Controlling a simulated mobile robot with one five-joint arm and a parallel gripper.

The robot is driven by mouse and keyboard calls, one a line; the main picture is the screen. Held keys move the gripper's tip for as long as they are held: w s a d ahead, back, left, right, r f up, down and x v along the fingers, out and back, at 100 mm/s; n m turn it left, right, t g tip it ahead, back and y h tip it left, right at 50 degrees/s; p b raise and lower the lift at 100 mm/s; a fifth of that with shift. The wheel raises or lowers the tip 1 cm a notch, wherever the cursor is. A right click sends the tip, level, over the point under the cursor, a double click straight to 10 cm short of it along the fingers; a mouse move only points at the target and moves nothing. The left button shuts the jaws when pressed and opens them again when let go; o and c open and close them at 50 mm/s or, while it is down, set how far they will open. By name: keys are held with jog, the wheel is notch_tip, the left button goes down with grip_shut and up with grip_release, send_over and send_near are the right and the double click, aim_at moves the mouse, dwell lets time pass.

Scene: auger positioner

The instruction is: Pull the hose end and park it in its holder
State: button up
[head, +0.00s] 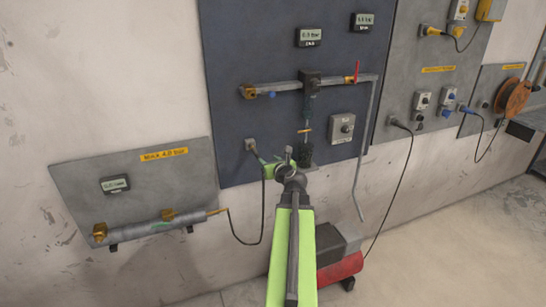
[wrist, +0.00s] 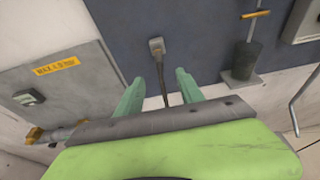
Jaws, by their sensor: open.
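A black hose (head: 263,205) hangs in a loop. Its upper end is a small grey plug (head: 251,145) at the lower left edge of the dark blue panel. Its lower end runs to the brass-tipped right end of a grey cylinder (head: 155,228) on the left panel. My gripper (head: 262,160) is open and points at the dark panel, just below the plug. In the wrist view the plug (wrist: 156,46) sits ahead of the two green fingers, and the hose (wrist: 163,85) hangs between them, not gripped. I cannot tell which part is the holder.
A grey downpipe (head: 364,150) hangs at the right.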

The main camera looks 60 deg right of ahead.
jog(key=shift+s+a, duration=0.15)
jog(key=shift+a, duration=0.25)
jog(key=shift+s, duration=0.1)
dwell(0.3)
